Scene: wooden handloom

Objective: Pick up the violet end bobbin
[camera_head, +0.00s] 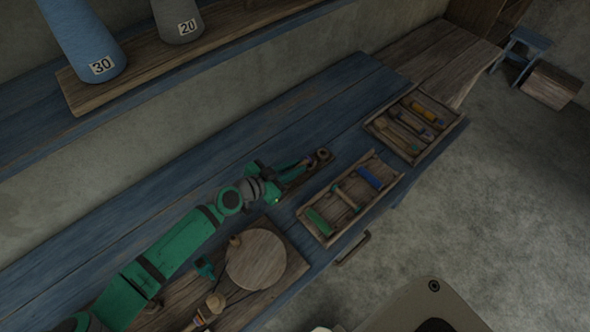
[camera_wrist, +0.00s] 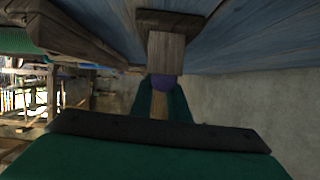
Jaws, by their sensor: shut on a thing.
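In the wrist view my gripper (camera_wrist: 163,108) is shut on the violet end bobbin (camera_wrist: 163,82). Its violet part shows between the green fingers, with a pale wooden shaft below it. A wooden block (camera_wrist: 166,50) stands right beyond the violet part; I cannot tell whether they touch. In the head view my gripper (camera_head: 306,162) is low over the blue bench, at a small wooden holder (camera_head: 322,156) on a narrow plank. The bobbin cannot be made out there, as the gripper covers that spot.
A wooden tray (camera_head: 328,240) with a green bobbin (camera_head: 319,222) and a blue bobbin (camera_head: 370,177) lies right of my gripper. A second tray (camera_head: 378,133) with several coloured pieces lies beyond. A round wooden disc (camera_head: 256,260) is nearer. The bench behind is clear.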

